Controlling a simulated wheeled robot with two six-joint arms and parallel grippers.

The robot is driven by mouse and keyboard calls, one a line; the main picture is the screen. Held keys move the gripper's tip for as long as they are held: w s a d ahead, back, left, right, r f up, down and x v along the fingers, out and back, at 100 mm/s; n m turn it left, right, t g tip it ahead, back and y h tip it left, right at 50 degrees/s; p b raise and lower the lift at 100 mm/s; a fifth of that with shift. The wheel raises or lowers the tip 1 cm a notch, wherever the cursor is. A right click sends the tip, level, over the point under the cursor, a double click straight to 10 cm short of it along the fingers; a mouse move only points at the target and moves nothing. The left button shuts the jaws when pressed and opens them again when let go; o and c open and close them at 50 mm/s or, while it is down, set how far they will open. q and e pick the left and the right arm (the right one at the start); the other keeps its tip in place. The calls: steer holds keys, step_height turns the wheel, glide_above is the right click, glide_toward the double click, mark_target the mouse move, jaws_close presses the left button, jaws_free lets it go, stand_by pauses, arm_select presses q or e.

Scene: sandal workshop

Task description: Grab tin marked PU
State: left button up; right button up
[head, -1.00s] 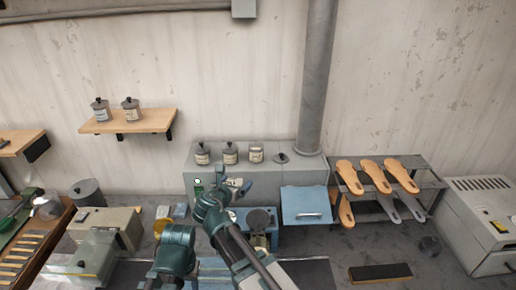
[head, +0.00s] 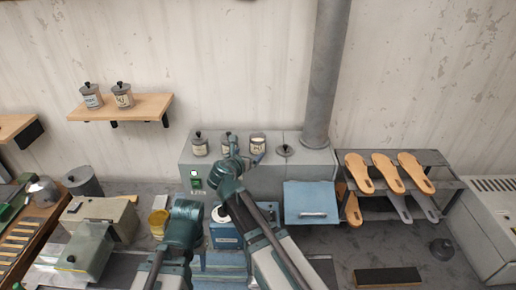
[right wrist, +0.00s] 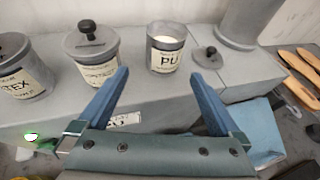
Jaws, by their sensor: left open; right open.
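The tin marked PU (right wrist: 167,55) is a grey, open tin with a pale label and pale contents, upright on a grey cabinet. In the head view it is the rightmost tin (head: 258,146) of the row. My right gripper (right wrist: 158,73) is open and empty, its blue fingers apart and pointing toward the row. The PU tin shows beyond the gap, toward the right finger, not gripped. In the head view the right gripper (head: 238,152) is at the cabinet's front, left of the tin. My left arm shows at the lower left, but its jaws cannot be made out.
Two lidded tins, the middle one (right wrist: 91,52) and the left one (right wrist: 24,80), stand left of the PU tin. A loose knobbed lid (right wrist: 209,57) lies right of it. A pipe (head: 323,75) rises behind. A wall shelf (head: 122,107) holds two more tins.

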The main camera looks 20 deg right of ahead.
mark_target(254, 149)
steer(key=b+x, duration=0.1)
steer(key=x, duration=0.2)
steer(key=shift+w+d+f, duration=0.1)
steer(key=shift+w+f, duration=0.1)
steer(key=shift+w, duration=0.1)
steer(key=shift+w+d+f, duration=0.15)
steer(key=shift+w+d, duration=0.3)
steer(key=shift+w, duration=0.1)
steer(key=b+x, duration=0.1)
steer(key=x, duration=0.1)
steer(key=b+x, duration=0.1)
steer(key=x, duration=0.2)
steer(key=shift+d, duration=0.35)
steer(key=shift+s, duration=0.1)
steer(key=shift+c, duration=1.1)
jaws_close()
